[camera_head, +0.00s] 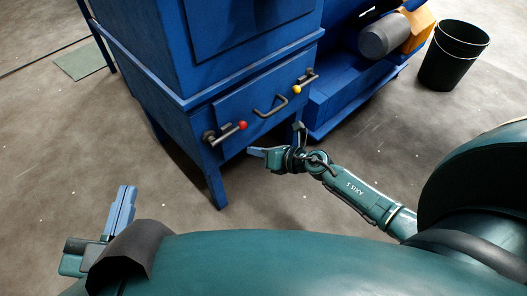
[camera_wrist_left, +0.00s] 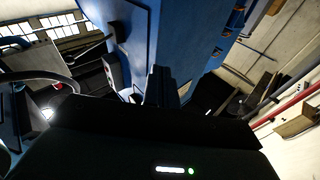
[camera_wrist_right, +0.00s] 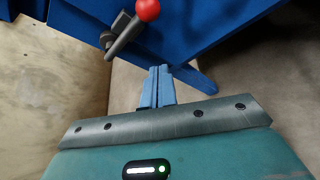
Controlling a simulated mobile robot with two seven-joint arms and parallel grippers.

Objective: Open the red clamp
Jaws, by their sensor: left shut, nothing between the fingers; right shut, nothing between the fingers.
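The red clamp is a dark lever with a red ball knob (camera_head: 243,126) at the lower left of the blue cabinet's front panel. In the right wrist view its red knob (camera_wrist_right: 148,9) shows at the top, above my fingertips. My right gripper (camera_head: 252,151) is shut and empty, just below and right of the red knob, apart from it. Its closed fingers also show in the right wrist view (camera_wrist_right: 158,82). My left gripper (camera_head: 124,205) is shut and empty at the lower left, away from the cabinet. In the left wrist view its fingers are dark.
A second clamp with a yellow knob (camera_head: 297,89) sits to the right on the same panel (camera_head: 235,105). A curved handle (camera_head: 270,107) lies between the clamps. A black bucket (camera_head: 454,55) stands at the upper right. Floor in front of the cabinet is clear.

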